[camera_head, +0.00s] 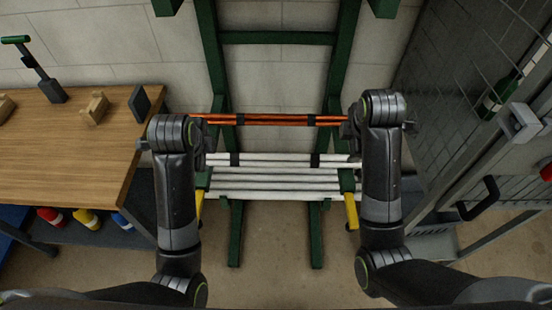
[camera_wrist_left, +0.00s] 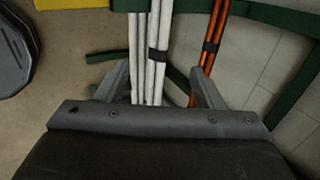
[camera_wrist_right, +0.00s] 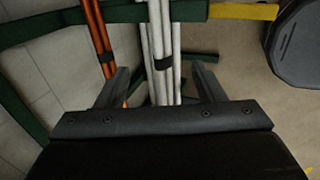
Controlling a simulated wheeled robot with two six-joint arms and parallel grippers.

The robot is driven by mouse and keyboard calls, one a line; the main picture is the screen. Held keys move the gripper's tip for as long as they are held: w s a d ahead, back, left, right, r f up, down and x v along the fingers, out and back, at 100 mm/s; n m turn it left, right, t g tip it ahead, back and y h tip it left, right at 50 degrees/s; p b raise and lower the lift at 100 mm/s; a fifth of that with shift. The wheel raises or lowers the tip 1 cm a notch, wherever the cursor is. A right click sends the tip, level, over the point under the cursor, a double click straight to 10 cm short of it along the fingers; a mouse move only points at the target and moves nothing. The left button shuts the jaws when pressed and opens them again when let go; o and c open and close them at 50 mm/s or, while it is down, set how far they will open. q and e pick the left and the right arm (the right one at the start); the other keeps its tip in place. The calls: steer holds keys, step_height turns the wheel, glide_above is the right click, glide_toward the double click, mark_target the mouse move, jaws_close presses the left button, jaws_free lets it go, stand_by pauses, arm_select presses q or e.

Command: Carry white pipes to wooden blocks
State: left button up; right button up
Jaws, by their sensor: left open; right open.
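White pipes (camera_head: 275,186) lie side by side across the lower arms of a green rack, some bound with black bands. Two wooden blocks (camera_head: 95,107) sit on the wooden bench at left; the other (camera_head: 6,106) is partly cut off. My left gripper (camera_wrist_left: 162,88) is open at the left end of the pipes. In the left wrist view, white pipes (camera_wrist_left: 150,50) run between its spread fingers. My right gripper (camera_wrist_right: 160,85) is open at the right end, with white pipes (camera_wrist_right: 162,40) between its fingers. Whether either touches them, I cannot tell.
Orange pipes (camera_head: 275,120) with black bands lie higher on the green rack (camera_head: 235,225), close to both grippers. The bench (camera_head: 60,165) stands left, with a clamp-like tool (camera_head: 50,85). A wire cage (camera_head: 450,110) stands right. The floor in front is clear.

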mark_target(219, 159)
arm_select(q)
steer(key=x, duration=1.7)
steer(key=shift+a+f, duration=0.15)
steer(key=shift+f, duration=0.05)
arm_select(e)
steer(key=x, duration=1.7)
steer(key=shift+w+d+f, duration=0.1)
steer(key=shift+f, duration=0.05)
arm_select(q)
steer(key=c, duration=1.3)
arm_select(e)
steer(key=c, duration=1.3)
